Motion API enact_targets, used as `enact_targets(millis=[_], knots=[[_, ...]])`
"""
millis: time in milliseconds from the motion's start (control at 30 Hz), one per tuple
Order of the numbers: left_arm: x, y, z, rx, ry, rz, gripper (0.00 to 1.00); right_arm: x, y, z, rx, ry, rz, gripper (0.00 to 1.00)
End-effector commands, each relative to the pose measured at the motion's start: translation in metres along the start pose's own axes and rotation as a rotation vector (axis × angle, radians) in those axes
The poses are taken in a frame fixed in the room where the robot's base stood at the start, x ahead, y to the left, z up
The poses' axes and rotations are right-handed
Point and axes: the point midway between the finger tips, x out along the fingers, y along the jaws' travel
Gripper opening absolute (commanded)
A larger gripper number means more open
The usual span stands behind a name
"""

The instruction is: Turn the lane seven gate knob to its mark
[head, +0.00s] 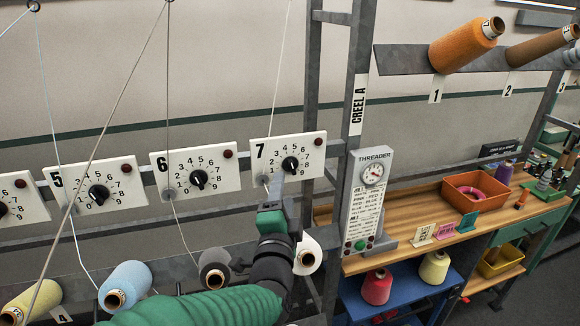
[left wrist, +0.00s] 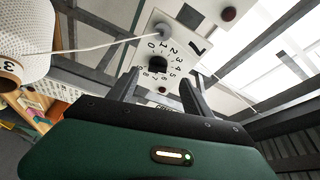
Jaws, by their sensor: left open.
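The lane seven gate plate (head: 263,155) is white, with a numbered dial and a dark red button. Its black knob (head: 290,164) sits at the dial's centre. My left gripper (head: 279,185) is just below the knob in the head view. In the left wrist view the knob (left wrist: 158,64) lies beyond and between the two fingertips (left wrist: 160,82). The fingers are open and appear apart from the knob. The knob's pointer is too small to read surely, and I cannot make out a separate mark. My right gripper is not in view.
The lane six plate (head: 196,170) and lane five plate (head: 95,186) stand to the left. A thread runs beside the lane seven dial. A white cone (head: 309,250) is beside my left arm. The threader panel (head: 367,200) stands to the right, before a wooden bench (head: 420,205).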

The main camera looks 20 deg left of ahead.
Motion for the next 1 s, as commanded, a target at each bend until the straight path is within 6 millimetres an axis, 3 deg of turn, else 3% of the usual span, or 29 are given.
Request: enact_targets(millis=[100,300,667,1000], knots=[[0.032,-0.002,-0.009,0.006,0.000,0.002,0.58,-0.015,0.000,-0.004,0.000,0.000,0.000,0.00],[0.068,0.000,-0.015,0.007,0.004,0.002,0.58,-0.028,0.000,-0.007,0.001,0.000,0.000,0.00],[0.080,0.001,-0.005,0.002,0.004,0.000,0.58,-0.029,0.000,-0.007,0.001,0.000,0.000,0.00],[0.080,0.002,-0.008,0.003,0.002,0.001,0.16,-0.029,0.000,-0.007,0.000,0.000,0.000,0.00]])
